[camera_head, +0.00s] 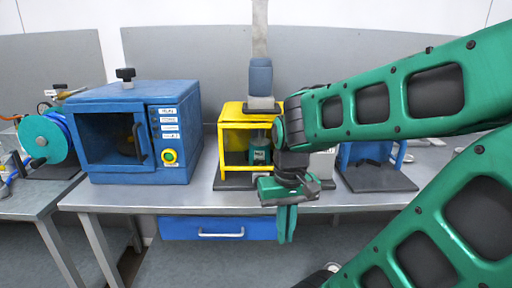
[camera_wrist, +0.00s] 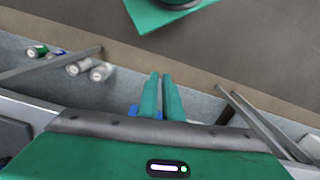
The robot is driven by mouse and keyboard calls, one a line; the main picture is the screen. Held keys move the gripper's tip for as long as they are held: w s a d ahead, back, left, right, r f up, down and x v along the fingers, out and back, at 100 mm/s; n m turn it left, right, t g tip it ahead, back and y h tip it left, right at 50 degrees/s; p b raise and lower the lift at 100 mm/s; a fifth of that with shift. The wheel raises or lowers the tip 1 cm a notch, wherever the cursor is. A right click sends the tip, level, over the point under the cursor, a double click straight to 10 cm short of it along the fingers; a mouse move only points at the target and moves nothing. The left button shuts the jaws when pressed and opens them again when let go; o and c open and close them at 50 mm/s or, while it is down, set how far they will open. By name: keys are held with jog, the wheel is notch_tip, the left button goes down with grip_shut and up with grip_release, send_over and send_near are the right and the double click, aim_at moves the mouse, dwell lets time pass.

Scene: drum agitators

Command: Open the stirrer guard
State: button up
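A yellow box-shaped frame (camera_head: 234,113), which looks like the stirrer guard, stands on the bench in the head view. A green vessel (camera_head: 261,154) shows inside it, and a blue-grey motor-like cylinder (camera_head: 261,76) stands above it. My arm hides the frame's right side, so a handle or hinge there cannot be made out. My gripper (camera_head: 287,241) points down in front of the bench, right of and below the yellow frame, apart from it. Its two green fingers are close together with nothing between them; they also show in the wrist view (camera_wrist: 160,76).
A blue cabinet (camera_head: 112,95) with a door handle and yellow-ringed button stands left on the bench (camera_head: 140,198). A blue frame on a dark base (camera_head: 380,178) stands right. A blue drawer (camera_head: 190,228) hangs below the bench top. A teal reel (camera_head: 45,140) sits at far left.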

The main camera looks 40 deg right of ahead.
jog(key=o, duration=0.5)
jog(key=shift+w+d+r+t, duration=0.1)
jog(key=shift+d+r+t, duration=0.05)
jog(key=shift+d+r, duration=0.4)
jog(key=shift+d+r+t, duration=0.15)
jog(key=shift+d+r, duration=0.15)
jog(key=shift+r, duration=0.4)
jog(key=shift+c, duration=0.2)
jog(key=w+d+r+m+t+h, duration=0.1)
jog(key=w+d+r+m+h, duration=0.1)
jog(key=w+d+r, duration=0.5)
jog(key=w+d+r+m+t+h, duration=0.15)
jog(key=w+d+r, duration=0.25)
jog(key=d+r, duration=0.55)
jog(key=shift+m, duration=0.35)
jog(key=x, duration=1)
jog(key=shift+w+a+f, duration=0.1)
jog(key=shift+a+f, duration=0.05)
jog(key=shift+a, duration=0.15)
jog(key=shift+h, duration=0.25)
grip_shut()
